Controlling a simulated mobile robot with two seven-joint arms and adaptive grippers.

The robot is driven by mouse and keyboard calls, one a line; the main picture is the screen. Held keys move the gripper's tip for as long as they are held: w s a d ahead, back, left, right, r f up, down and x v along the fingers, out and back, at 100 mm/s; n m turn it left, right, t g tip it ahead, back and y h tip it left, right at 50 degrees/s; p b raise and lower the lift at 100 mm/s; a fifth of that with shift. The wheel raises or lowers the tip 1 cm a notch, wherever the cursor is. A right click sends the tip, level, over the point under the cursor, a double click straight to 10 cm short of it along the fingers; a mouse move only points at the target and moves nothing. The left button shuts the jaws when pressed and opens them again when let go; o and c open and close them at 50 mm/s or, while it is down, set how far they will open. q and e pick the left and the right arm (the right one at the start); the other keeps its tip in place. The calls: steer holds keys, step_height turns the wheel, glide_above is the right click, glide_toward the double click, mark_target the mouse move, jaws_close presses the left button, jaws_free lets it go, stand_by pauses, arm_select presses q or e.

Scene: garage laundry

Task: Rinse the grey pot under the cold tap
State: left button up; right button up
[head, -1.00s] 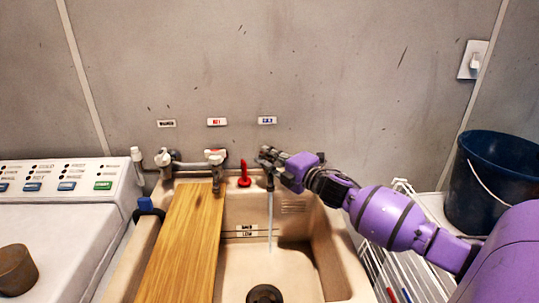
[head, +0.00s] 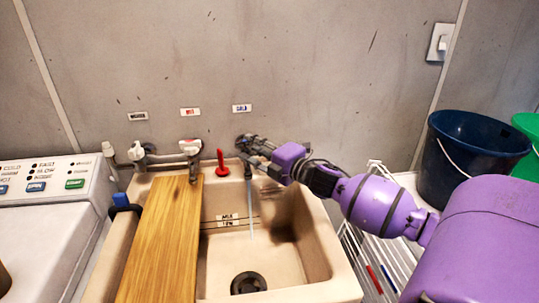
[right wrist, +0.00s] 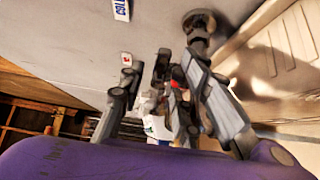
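The cold tap (head: 248,172) is on the wall under the "COLD" label (head: 241,107). A thin stream of water (head: 251,212) falls from it into the sink (head: 315,262), near the drain. My right gripper (head: 252,150) is at the tap's upper part. In the right wrist view its fingers (right wrist: 165,80) are spread apart, with tap parts seen between or behind them; I cannot tell whether they touch. The grey pot is not visible in either view. My left gripper is not in view.
A wooden board (head: 162,245) covers the sink's left side. A red-handled item (head: 222,165) stands on the back rim. The washer (head: 40,235) is left. A white wire rack (head: 372,265), blue bucket (head: 470,165) and green bucket (head: 527,125) are right. The basin's middle is clear.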

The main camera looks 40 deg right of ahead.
steer(key=s+d, duration=0.1)
steer(key=s, duration=0.7)
steer(key=shift+s, duration=0.25)
steer(key=shift+d, duration=0.1)
